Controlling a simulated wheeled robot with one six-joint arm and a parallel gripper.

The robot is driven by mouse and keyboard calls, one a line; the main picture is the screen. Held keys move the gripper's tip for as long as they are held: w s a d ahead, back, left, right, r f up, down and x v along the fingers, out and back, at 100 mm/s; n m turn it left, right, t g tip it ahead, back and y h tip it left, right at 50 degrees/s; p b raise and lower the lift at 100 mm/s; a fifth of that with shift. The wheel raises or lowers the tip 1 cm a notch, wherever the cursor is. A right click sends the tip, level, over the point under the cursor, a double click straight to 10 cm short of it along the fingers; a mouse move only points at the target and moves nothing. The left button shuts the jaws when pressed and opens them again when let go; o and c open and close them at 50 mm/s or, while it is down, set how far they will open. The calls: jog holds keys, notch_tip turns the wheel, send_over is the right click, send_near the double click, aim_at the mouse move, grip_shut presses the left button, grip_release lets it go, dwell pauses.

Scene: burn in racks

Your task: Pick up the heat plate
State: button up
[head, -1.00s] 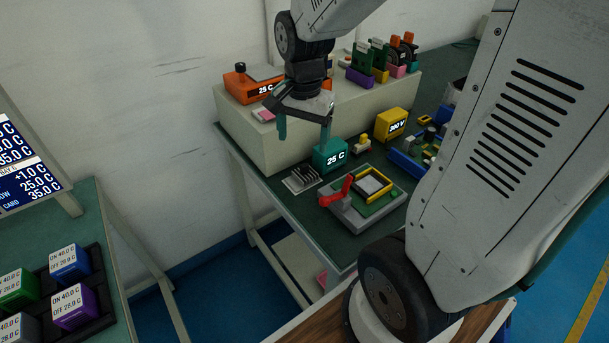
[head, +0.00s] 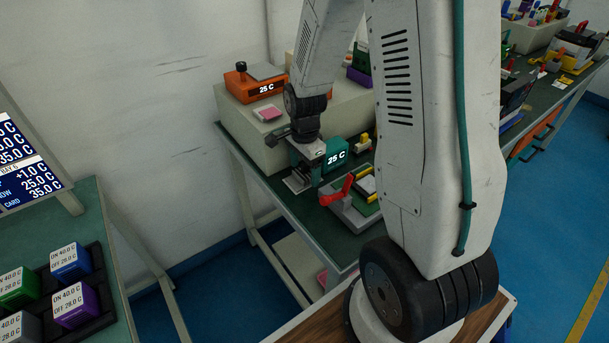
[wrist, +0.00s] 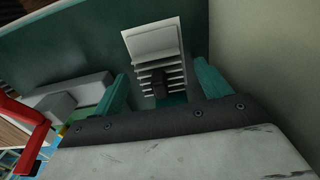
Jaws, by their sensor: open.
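A light grey finned plate, which I take for the heat plate (wrist: 152,40), lies on the green bench top. In the wrist view its slats and a dark upright block at its middle show between my fingertips. In the head view its pale edge (head: 294,186) shows below my gripper (head: 305,174), which hides most of it. My gripper (wrist: 163,88) is open, with one teal finger on each side of the dark block. I see no contact between the fingers and the block.
A teal box reading 25 C (head: 336,153) stands close on the right. A grey fixture with a red lever (head: 340,190) is nearer the front. A pale raised shelf (head: 240,130) behind carries an orange 25 C unit (head: 255,85).

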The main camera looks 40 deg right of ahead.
aim_at(305, 164)
jog(key=shift+f, duration=0.4)
jog(key=c, duration=1.1)
jog(key=shift+o, duration=0.2)
jog(key=shift+r, duration=0.15)
notch_tip(305, 164, up, 18)
